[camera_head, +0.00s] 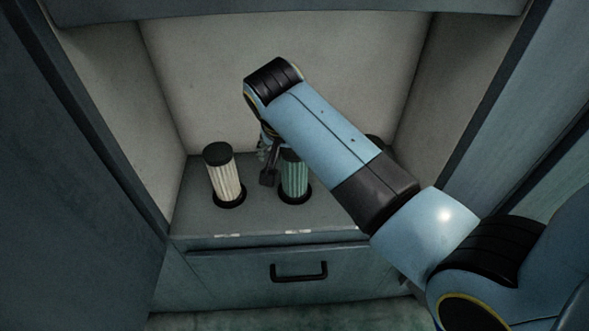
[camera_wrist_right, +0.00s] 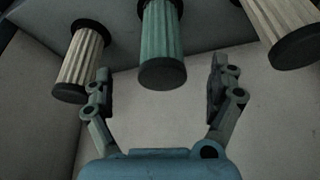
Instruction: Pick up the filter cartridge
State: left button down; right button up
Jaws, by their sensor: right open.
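Three ribbed filter cartridges with black ends stand in a recessed cabinet. A cream one (camera_head: 226,180) is at the left and a green one (camera_head: 295,178) is in the middle, partly behind my right arm. The third is almost wholly hidden by that arm; only its dark top (camera_head: 376,142) shows. My right gripper (camera_head: 272,172) is open beside the green cartridge, one finger showing to its left. In the right wrist view, the green cartridge (camera_wrist_right: 162,45) lies ahead, between the lines of the open, empty fingers (camera_wrist_right: 161,88). I cannot tell whether they touch it.
In the right wrist view, cream cartridges flank the green one at left (camera_wrist_right: 80,60) and right (camera_wrist_right: 290,28). The grey shelf (camera_head: 195,222) has a drawer with a black handle (camera_head: 299,272) below. Cabinet walls (camera_head: 150,90) close in the sides and back.

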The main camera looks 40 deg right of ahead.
aim_at(293, 158)
jog(key=x, duration=0.4)
jog(key=shift+d+r, duration=0.1)
jog(key=x, duration=0.1)
jog(key=b+x, duration=0.1)
jog(key=x, duration=0.1)
jog(key=w+x, duration=0.1)
jog(key=x, duration=0.1)
jog(key=shift+d, duration=0.3)
jog(key=shift+s, duration=0.1)
jog(key=c, duration=1.3)
jog(key=shift+c, duration=0.6)
jog(key=shift+r, duration=0.15)
